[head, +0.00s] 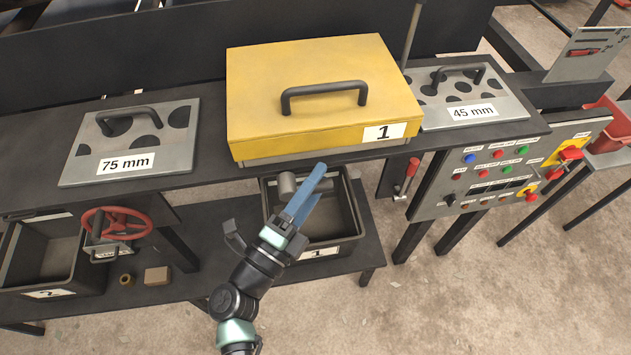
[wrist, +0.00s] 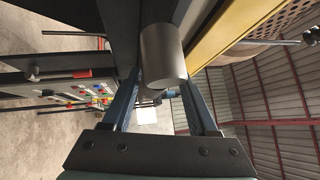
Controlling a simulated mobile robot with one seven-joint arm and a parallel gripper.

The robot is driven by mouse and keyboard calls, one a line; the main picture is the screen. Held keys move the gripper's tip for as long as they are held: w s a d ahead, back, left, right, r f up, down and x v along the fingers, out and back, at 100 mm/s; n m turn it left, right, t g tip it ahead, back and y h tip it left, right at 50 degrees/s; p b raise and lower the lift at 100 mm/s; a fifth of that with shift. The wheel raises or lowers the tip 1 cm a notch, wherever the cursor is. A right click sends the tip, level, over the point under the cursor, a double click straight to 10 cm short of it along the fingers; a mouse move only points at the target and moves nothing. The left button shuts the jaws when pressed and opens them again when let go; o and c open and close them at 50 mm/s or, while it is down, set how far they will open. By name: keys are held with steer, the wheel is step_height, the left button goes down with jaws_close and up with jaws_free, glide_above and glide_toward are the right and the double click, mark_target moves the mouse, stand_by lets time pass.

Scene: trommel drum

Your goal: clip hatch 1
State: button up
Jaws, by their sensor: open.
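The yellow hatch (head: 250,85) bears a label 1 and a black handle; it looks closed on the dark frame. Its yellow edge also shows in the wrist view (wrist: 235,30). A lever with a red grip (head: 412,167), possibly the clip, hangs below the hatch's right front corner. A red grip also shows at left in the wrist view (wrist: 80,74). My gripper (head: 321,174) is open below the hatch's front edge, left of the lever. A grey cylinder (wrist: 163,55) shows just ahead of my fingertips; I cannot tell whether they touch. It seems to show in the head view too (head: 287,184).
Bin 1 (head: 335,243) stands below my gripper. Plates marked 75 mm (head: 75,166) and 45 mm (head: 505,108) lie either side of the hatch. A button panel (head: 450,205) is at right, a red handwheel (head: 117,222) and bin 2 (head: 60,283) at left.

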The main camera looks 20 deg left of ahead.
steer(key=b+v, duration=0.5)
steer(key=v, duration=0.8)
steer(key=shift+d, duration=0.1)
